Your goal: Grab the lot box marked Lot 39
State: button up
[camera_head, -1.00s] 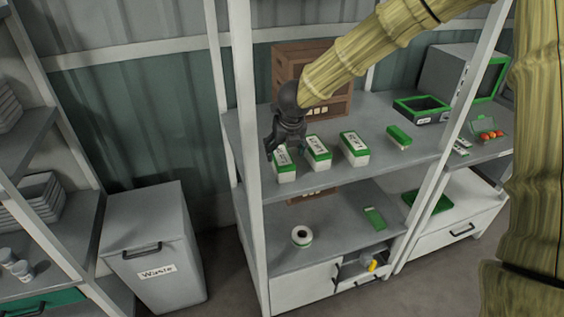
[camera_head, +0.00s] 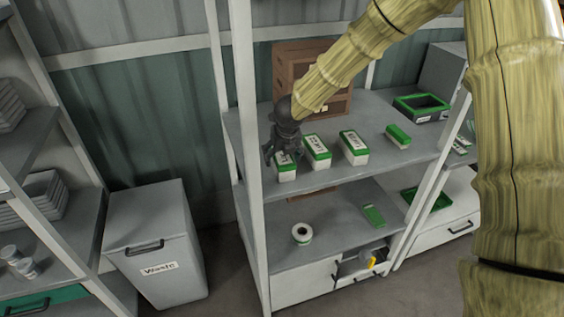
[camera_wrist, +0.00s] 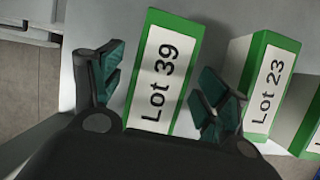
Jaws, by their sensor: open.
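In the wrist view my gripper (camera_wrist: 155,90) is open, one finger on each side of the box. I cannot tell whether either finger touches it. The box marked Lot 23 (camera_wrist: 268,88) stands just right of the right finger; it also shows in the head view (camera_head: 317,152).
Another green-and-white box (camera_head: 354,148) and a smaller green one (camera_head: 398,136) stand further right on the shelf (camera_head: 375,171). A shelf post (camera_head: 248,150) rises close left of my gripper. A wooden crate (camera_head: 285,70) stands behind. A waste bin (camera_head: 150,240) stands at lower left.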

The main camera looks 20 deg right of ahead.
jog(key=shift+f, duration=0.25)
dwell(0.3)
jog(key=c, duration=1.2)
jog(key=shift+c, duration=0.2)
